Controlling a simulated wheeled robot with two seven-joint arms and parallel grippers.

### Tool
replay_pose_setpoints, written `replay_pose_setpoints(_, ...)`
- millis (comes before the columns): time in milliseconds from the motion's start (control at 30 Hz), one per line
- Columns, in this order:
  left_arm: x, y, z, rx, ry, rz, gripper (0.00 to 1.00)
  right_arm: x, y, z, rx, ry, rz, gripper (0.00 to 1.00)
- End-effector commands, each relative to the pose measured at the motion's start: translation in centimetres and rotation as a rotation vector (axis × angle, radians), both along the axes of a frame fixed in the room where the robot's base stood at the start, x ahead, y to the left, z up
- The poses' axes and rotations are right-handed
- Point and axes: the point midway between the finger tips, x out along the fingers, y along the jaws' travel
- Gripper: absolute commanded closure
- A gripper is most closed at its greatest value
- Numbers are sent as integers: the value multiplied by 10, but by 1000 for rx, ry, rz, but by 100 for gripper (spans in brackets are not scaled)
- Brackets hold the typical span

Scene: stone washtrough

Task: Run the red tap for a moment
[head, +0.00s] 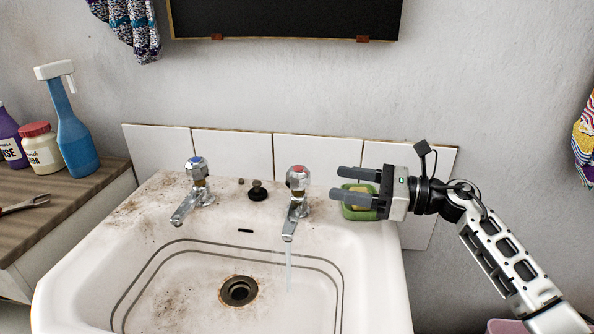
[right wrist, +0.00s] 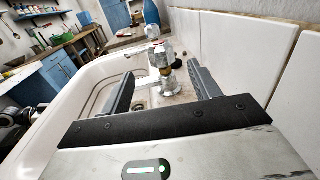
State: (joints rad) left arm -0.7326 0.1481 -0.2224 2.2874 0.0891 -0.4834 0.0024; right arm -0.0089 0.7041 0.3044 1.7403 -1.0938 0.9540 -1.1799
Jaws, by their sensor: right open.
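The red tap (head: 297,200) stands on the right of the sink's back ledge, a chrome tap with a red mark on its head. A thin stream of water (head: 288,268) falls from its spout into the basin. The blue tap (head: 195,190) stands to its left, with no water visible under it. My right gripper (head: 335,183) is open and empty, just right of the red tap and apart from it, its fingers pointing at the tap. In the right wrist view the red tap (right wrist: 163,62) shows between the open fingers. My left gripper is not in view.
A green soap dish (head: 358,212) with a yellowish piece sits behind and below my right gripper. A black plug (head: 257,191) lies between the taps. The white sink (head: 70,270) has a dark drain (head: 238,291). A blue spray bottle (head: 74,135) stands on the left counter.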

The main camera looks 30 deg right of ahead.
Motion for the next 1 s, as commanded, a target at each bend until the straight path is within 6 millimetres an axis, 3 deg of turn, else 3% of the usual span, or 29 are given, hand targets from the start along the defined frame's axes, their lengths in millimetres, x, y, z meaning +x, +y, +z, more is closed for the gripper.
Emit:
replay_pose_setpoints(200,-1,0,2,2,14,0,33,34,35,3,4,-2,1,38)
replay_pose_setpoints(400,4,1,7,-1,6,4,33,58,58,2,3,-1,-1,38)
replay_pose_setpoints(900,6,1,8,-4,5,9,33,69,70,0,0,0,-1,38)
replay_pose_setpoints(1000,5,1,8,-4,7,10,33,69,70,0,1,1,-1,66)
